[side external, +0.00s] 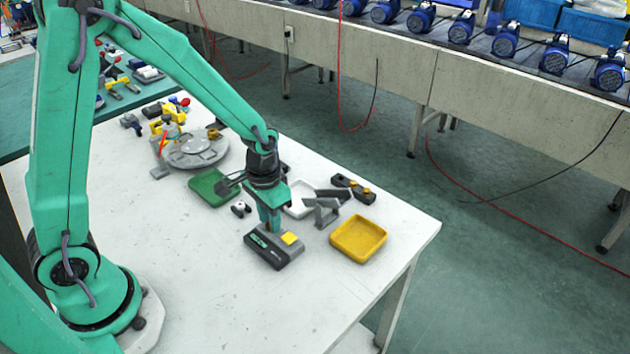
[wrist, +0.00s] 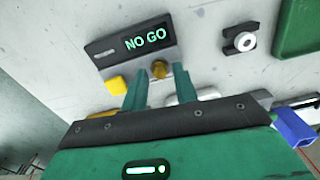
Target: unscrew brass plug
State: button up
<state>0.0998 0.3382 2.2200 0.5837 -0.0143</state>
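A brass plug (wrist: 160,69) stands at the edge of a dark grey gauge box (wrist: 118,45), whose display reads "NO GO" in green. The box has a yellow button (wrist: 115,83) and also shows in the side view (side external: 262,252). My gripper (wrist: 161,73) is open, with its two green fingertips on either side of the plug and a visible gap to each. In the side view my gripper (side external: 271,226) points down at the box and hides the plug. Whether the fingertips reach down around the plug is hard to tell.
A yellow tray (side external: 358,240), a grey angled stand (side external: 322,212), a white tray (side external: 298,210) and a dark block with brass pieces (side external: 345,183) lie to the right. A green tray (side external: 210,190) and a grey turntable (side external: 190,160) are behind. The table's front is clear.

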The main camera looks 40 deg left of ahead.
grip_shut()
jog(key=shift+n, duration=0.3)
jog(key=n, duration=0.6)
jog(key=shift+n, duration=0.3)
dwell(0.3)
jog(key=n, duration=0.6)
jog(key=shift+n, duration=0.4)
dwell(0.4)
